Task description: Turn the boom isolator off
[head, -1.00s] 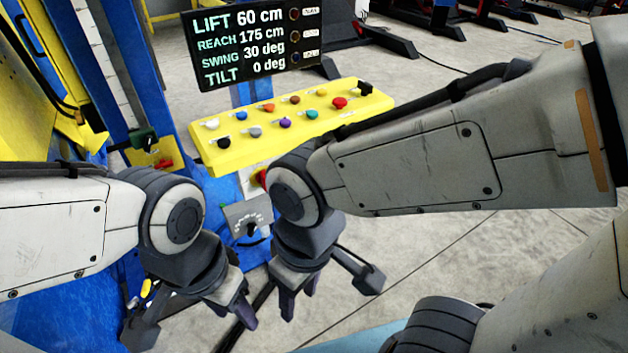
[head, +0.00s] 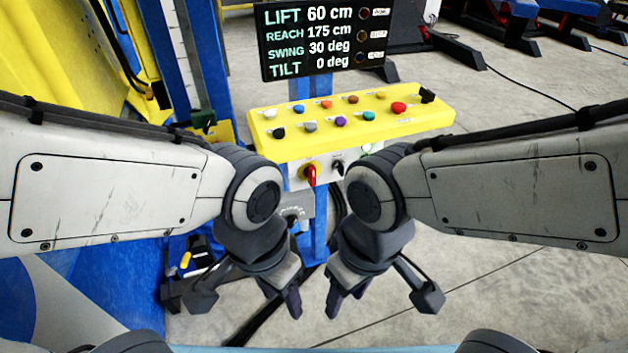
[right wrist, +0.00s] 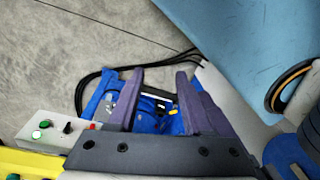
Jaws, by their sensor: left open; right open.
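A red rotary handle on a yellow plate (head: 310,174) sits on a pale box (head: 325,180) under the yellow console. A black switch (head: 338,168) is to its right. I cannot read a label naming the boom isolator. In the right wrist view the box (right wrist: 50,140) shows a green light, the black switch (right wrist: 68,128) and a bit of the red handle (right wrist: 92,127). My left gripper (head: 281,296) is open and empty, below the box. My right gripper (head: 346,297) is open beside it; its spread fingers (right wrist: 157,95) show in the right wrist view, away from the box.
The yellow console (head: 350,122) carries several coloured knobs. A display (head: 320,40) above reads lift 60 cm, reach 175 cm, swing 30 deg, tilt 0 deg. A grey dial plate (head: 296,212) is below the box. Blue posts and yellow machinery stand left; open floor lies right.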

